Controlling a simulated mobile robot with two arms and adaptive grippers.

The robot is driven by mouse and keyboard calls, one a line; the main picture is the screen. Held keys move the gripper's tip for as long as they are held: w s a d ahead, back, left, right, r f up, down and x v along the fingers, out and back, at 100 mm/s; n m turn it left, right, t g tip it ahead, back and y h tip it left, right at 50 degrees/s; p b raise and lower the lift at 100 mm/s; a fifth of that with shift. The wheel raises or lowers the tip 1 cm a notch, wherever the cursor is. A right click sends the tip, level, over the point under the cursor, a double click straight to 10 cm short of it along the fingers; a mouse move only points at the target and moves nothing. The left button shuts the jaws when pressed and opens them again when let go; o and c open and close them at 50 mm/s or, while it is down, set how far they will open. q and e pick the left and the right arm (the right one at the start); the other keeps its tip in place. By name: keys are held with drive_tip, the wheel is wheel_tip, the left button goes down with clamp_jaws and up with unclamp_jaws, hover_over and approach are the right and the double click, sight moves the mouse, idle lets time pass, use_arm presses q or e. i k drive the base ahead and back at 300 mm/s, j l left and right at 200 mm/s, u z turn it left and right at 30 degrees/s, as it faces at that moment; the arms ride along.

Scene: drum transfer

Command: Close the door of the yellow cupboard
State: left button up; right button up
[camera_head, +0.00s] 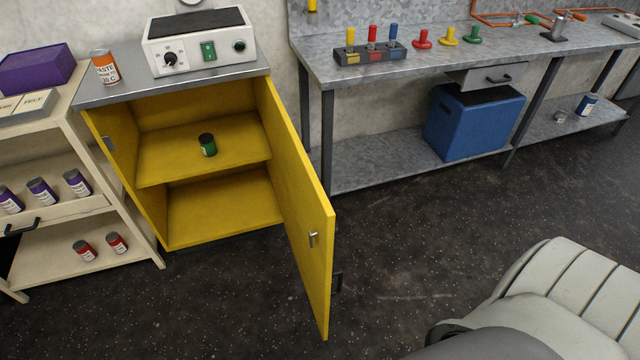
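The yellow cupboard (136,185) stands against the wall left of the middle of the head view. Its door (298,208) is hinged on the right side and stands wide open, swung out toward me. A metal latch (313,239) is on the door's inner face, and part of a dark handle (337,282) shows past its far side. A small green can (208,145) stands on the cupboard's middle shelf; the bottom compartment looks empty. Neither of my grippers shows in the view.
A cream shelf cart (92,262) with several cans stands close left of the cupboard. A metal workbench (340,72) with a blue box (472,125) below is to the right. A grey padded object (560,300) is at the lower right. The dark floor before the cupboard is clear.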

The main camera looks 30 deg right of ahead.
sight(306, 207)
drive_tip(key=l, duration=0.6)
drive_tip(key=i+l, duration=0.15)
drive_tip(key=l, duration=1)
drive_tip(key=i, duration=0.05)
